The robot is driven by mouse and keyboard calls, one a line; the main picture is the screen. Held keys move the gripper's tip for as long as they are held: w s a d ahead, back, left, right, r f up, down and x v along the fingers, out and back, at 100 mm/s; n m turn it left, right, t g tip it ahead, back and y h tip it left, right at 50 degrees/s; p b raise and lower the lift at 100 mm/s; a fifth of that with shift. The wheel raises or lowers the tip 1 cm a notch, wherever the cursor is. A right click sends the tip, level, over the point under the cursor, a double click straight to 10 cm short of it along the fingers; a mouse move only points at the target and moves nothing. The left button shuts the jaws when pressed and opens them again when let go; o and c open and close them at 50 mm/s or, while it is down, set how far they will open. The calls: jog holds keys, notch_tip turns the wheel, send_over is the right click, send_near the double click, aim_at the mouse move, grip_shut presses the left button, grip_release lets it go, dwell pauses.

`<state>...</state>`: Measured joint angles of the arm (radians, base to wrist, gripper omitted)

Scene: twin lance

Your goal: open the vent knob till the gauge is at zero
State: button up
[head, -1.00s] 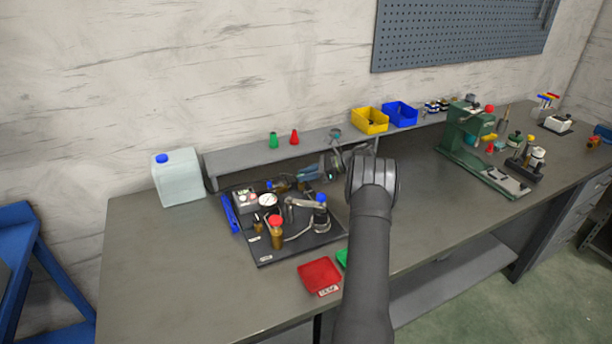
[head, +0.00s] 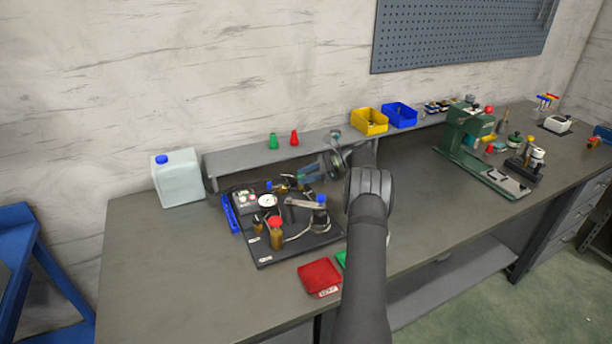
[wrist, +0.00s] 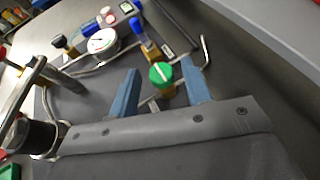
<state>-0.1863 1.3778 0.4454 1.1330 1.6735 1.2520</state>
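A green knob (wrist: 161,74) with a white stripe across its top shows in the wrist view, on a pipe fitting. My gripper (wrist: 160,67) is open. Its two blue fingers stand on either side of the green knob, with a visible gap on each side; I cannot tell how far above it they are. The white-faced gauge (wrist: 103,41) is up and left of the knob, and its reading is too small to make out. In the head view the gauge (head: 268,201) sits on the dark board, and my gripper (head: 313,173) is over the board's back part.
A red tray (head: 320,277) lies in front. The bench at the left front is clear.

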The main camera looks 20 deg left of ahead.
jog(key=v, duration=1.2)
jog(key=shift+r, duration=0.1)
jog(key=shift+a, duration=0.15)
jog(key=x, duration=1.2)
dwell(0.4)
